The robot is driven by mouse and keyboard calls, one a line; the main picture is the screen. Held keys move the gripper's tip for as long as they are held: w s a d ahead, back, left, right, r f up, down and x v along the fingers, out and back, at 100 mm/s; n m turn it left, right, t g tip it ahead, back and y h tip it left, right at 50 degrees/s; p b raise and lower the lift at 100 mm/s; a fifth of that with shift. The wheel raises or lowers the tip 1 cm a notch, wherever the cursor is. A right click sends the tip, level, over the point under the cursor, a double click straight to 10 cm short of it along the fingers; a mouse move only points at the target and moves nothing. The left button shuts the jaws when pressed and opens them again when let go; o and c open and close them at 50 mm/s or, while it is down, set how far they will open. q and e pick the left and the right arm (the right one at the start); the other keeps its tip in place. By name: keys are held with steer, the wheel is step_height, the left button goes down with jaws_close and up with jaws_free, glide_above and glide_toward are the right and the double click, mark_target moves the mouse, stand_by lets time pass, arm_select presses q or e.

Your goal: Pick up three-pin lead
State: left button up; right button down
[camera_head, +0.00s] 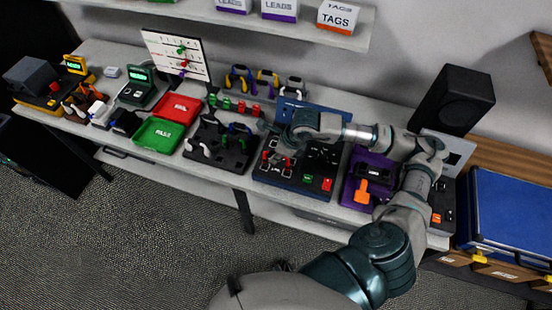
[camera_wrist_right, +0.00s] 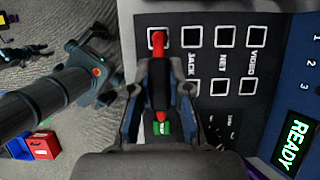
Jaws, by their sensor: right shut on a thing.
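My right gripper (camera_head: 282,150) is over the dark tester panel (camera_head: 262,178) at the middle of the bench. In the right wrist view its fingers (camera_wrist_right: 160,88) are closed around a slim lead with a red end (camera_wrist_right: 160,42) and a black body. The red end overlaps a white-framed square socket at the panel's edge; I cannot tell whether it is seated or above it. The pins are not visible, so I cannot tell which type of lead it is. My left gripper does not show.
A red tray (camera_head: 178,108) and a green tray (camera_head: 158,132) sit left of the panel. A dark holder (camera_head: 218,150) stands between. A purple unit (camera_head: 366,180) is to the right. Several plugs stand behind. A blue box (camera_head: 510,215) is at the far right.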

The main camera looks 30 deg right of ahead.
arm_select(q)
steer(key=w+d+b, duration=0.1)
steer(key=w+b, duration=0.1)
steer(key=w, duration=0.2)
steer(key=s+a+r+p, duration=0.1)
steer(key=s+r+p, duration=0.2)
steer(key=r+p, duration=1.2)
steer(key=shift+p, duration=1.15)
arm_select(e)
steer(key=s+a+r, duration=0.1)
steer(key=s+a, duration=0.1)
steer(key=s, duration=0.5)
steer(key=s+a+r, duration=0.1)
steer(key=s+a, duration=0.1)
steer(key=s, duration=0.6)
steer(key=shift+s+a+r, duration=0.2)
steer(key=shift+a+r, duration=0.1)
steer(key=shift+a, duration=0.1)
steer(key=shift+w, duration=0.15)
